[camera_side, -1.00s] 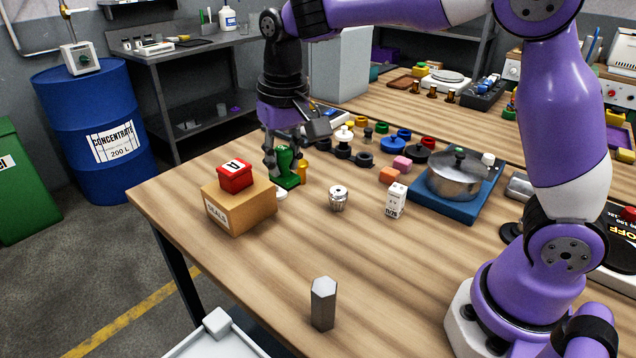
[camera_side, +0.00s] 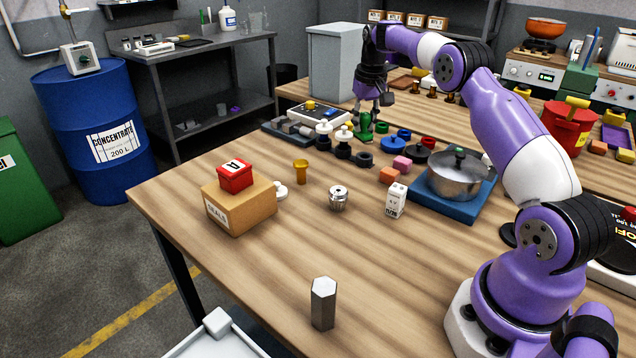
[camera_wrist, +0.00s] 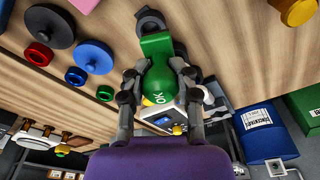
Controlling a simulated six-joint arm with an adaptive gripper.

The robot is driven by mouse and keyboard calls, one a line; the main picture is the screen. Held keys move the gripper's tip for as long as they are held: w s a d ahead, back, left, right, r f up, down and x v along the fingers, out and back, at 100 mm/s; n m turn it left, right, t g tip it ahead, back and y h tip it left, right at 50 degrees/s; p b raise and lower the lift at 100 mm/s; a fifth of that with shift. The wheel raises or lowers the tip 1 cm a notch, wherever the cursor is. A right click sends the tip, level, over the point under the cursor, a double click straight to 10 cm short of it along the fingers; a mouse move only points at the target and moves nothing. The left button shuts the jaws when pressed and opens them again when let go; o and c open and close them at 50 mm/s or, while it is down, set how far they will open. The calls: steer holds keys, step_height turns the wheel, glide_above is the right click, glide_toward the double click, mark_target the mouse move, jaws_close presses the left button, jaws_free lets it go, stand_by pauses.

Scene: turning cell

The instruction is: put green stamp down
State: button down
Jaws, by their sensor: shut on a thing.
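The green stamp (camera_side: 364,126) has a rounded knob and a flat base. My gripper (camera_side: 372,110) is shut on its knob, toward the far side of the wooden table. In the wrist view the stamp (camera_wrist: 162,80) sits between the two fingers of my gripper (camera_wrist: 160,98), with "OK" on the knob and its green base pointing away from the palm. A dark ring (camera_wrist: 151,22) shows just beyond the base. I cannot tell whether the stamp's base touches the table.
Black, blue and red round pieces (camera_side: 393,144) lie close to the right of the stamp. White-topped pieces (camera_side: 344,135) stand to its left. A pot (camera_side: 455,177) on a blue board (camera_side: 428,205) is nearer. A cardboard box (camera_side: 240,208) bears a red block (camera_side: 235,175). The near middle table is mostly open.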

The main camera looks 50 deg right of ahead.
mark_target(366, 138)
steer(key=shift+d+f, duration=0.5)
steer(key=shift+d, duration=0.25)
steer(key=shift+f, duration=1.95)
steer(key=shift+f, duration=0.25)
steer(key=c, duration=0.6)
jaws_free()
